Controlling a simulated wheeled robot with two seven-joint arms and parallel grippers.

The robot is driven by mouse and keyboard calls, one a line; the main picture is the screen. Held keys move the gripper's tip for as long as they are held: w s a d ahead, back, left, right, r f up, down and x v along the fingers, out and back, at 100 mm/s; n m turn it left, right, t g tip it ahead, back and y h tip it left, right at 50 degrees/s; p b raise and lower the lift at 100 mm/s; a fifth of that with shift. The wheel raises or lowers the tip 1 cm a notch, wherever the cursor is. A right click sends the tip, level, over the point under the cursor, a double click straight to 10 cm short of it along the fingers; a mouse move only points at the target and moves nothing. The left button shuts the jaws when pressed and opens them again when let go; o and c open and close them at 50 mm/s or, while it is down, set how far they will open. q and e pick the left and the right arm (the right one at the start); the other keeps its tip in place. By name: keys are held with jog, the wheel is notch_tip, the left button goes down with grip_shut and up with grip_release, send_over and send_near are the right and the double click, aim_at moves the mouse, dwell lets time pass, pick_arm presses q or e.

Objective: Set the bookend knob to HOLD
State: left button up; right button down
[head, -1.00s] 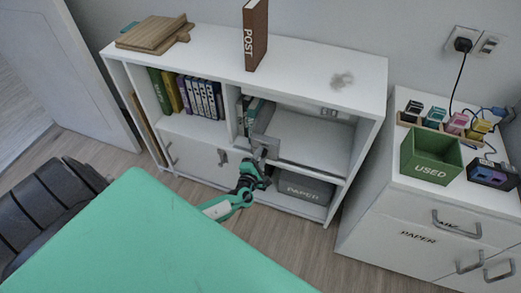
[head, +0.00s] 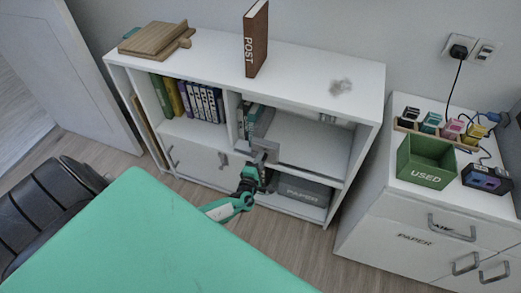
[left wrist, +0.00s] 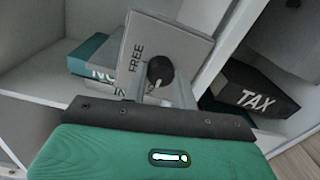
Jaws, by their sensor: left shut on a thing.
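The grey bookend (left wrist: 185,42) stands at the front of the middle shelf bay, with the word FREE on its face. Its round black knob (left wrist: 160,70) shows just right of that word in the left wrist view. No HOLD marking is legible. The bookend also shows in the head view (head: 264,123), beside a few books (head: 250,116). My left gripper (head: 266,157) reaches the front of the bookend and is shut on the knob. Its dark palm (left wrist: 160,120) hides the lower part of the bookend in the left wrist view. My right gripper is not in view.
A dark box marked TAX (left wrist: 255,92) is in the neighbouring compartment. A grey PAPER box (head: 304,191) sits low in the shelf (head: 352,95). A brown POST binder (head: 256,40) stands on top. A green table (head: 150,235) fills the lower left foreground.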

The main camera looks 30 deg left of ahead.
pick_arm(q)
jog(key=o, duration=1)
jog(key=shift+s, duration=0.1)
jog(key=p+v, duration=0.1)
jog(key=v, duration=1.2)
jog(key=shift+s, duration=0.35)
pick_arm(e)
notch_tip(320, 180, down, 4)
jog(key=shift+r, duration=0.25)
pick_arm(q)
jog(key=shift+f, duration=0.1)
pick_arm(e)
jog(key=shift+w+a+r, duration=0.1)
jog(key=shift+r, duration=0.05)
